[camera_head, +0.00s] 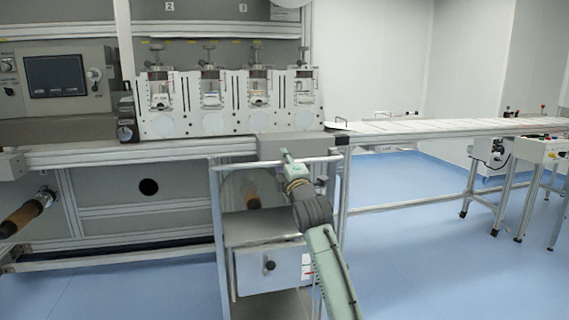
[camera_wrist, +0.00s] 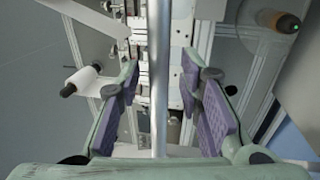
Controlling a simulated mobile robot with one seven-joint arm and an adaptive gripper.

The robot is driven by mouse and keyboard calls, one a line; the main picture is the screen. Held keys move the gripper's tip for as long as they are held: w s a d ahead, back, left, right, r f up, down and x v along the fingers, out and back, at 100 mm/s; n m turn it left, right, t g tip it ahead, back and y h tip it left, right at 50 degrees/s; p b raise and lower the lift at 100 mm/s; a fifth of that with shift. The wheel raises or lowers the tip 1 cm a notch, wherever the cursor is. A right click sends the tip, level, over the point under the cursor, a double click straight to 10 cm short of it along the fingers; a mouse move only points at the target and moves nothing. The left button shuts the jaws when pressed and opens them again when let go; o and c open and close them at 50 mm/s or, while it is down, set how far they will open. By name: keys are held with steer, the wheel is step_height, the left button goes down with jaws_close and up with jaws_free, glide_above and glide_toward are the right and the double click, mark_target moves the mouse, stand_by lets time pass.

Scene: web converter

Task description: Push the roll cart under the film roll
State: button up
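The roll cart (camera_head: 262,230) is a grey metal cart with a drawer, a dark knob and a raised top handle bar (camera_head: 240,164). My gripper (camera_head: 288,158) is at the handle bar. In the wrist view the bar (camera_wrist: 159,70) runs upright between the two purple finger pads of my gripper (camera_wrist: 162,100), with a gap on each side. A pale round roll with a brown core (camera_head: 250,194) shows behind the cart's frame, partly hidden. I cannot tell for sure whether it is the film roll.
A brown core (camera_head: 28,212) sticks out from the machine's lower left. A white roll (camera_wrist: 84,80) shows in the wrist view. A long conveyor table (camera_head: 440,128) stands to the right on legs. Blue floor (camera_head: 420,235) is free right of the cart.

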steer(key=shift+s, duration=0.1)
steer(key=v, duration=1.1)
steer(key=shift+s, duration=0.35)
steer(key=shift+d+f, duration=0.1)
steer(key=shift+d, duration=0.05)
